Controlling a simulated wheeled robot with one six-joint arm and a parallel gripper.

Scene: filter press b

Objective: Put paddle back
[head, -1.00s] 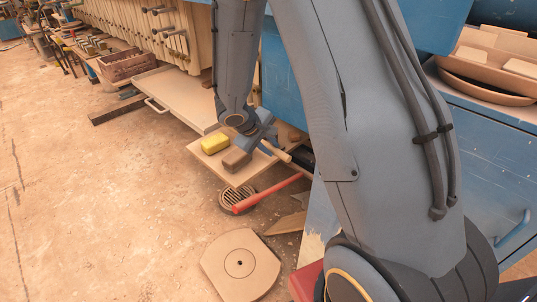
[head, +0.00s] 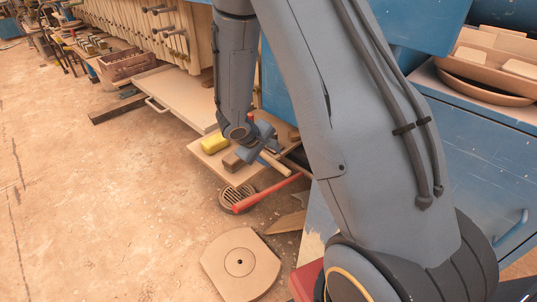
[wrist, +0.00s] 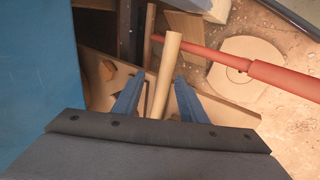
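The paddle (wrist: 165,72) shows as a pale round wooden handle running lengthwise between the two blue fingers of my gripper (wrist: 160,78) in the wrist view. In the head view the paddle's pale handle (head: 275,164) sticks out to the lower right of my gripper (head: 259,148). My gripper is shut on the paddle, which moves with it, though finger contact is not clear in the wrist view. The paddle's other end is not clear. My gripper is above a low wooden board (head: 240,177), close to the blue machine side.
A yellow block (head: 214,144) and a brown block (head: 232,162) lie on the board. A flat round-cornered plate (head: 240,265) lies on the floor. The floor to the left is open.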

